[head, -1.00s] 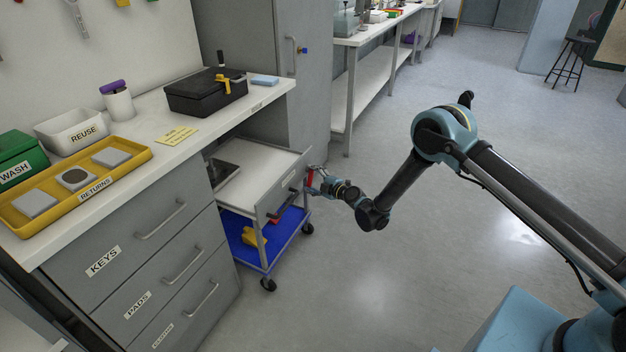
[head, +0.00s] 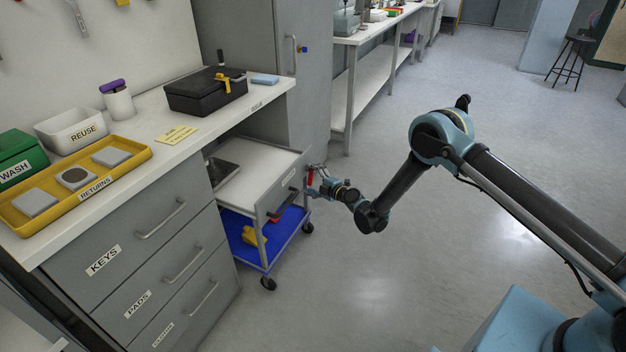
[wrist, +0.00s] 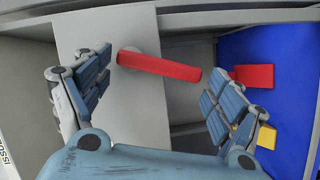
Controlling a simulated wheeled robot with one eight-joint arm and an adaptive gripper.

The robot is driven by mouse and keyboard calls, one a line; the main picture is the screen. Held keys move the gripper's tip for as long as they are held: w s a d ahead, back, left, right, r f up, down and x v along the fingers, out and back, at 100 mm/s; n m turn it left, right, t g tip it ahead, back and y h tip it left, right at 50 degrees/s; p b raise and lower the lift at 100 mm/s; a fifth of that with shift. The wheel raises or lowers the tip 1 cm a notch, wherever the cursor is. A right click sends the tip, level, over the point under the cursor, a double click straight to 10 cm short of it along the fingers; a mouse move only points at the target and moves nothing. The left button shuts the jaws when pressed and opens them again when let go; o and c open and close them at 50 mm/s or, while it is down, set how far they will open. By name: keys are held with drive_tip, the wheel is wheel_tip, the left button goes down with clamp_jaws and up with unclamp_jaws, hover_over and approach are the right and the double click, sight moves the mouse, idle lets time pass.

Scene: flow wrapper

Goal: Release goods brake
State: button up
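A red lever (wrist: 165,66) sticks out from a round pale pivot on a grey panel in the wrist view. My gripper (wrist: 158,82) is open, with one finger on each side of the lever. The lever's pivot end is near the left finger and its free end near the right finger; I see no clear grip on it. In the head view my gripper (head: 319,182) is at the right side of the trolley (head: 265,262), by the red lever (head: 310,178). I cannot read any brake label.
The trolley's blue lower shelf (head: 284,235) holds a yellow object (head: 252,236). Another red part (wrist: 253,77) shows over the blue in the wrist view. A grey drawer cabinet (head: 150,260) stands left of the trolley. The floor to the right is clear.

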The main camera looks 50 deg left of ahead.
drive_tip(key=shift+w, duration=0.15)
drive_tip(key=shift+d+r, duration=0.1)
drive_tip(key=shift+d, duration=0.4)
drive_tip(key=d, duration=0.6)
drive_tip(key=shift+d+r, duration=0.25)
drive_tip(key=shift+r, duration=0.15)
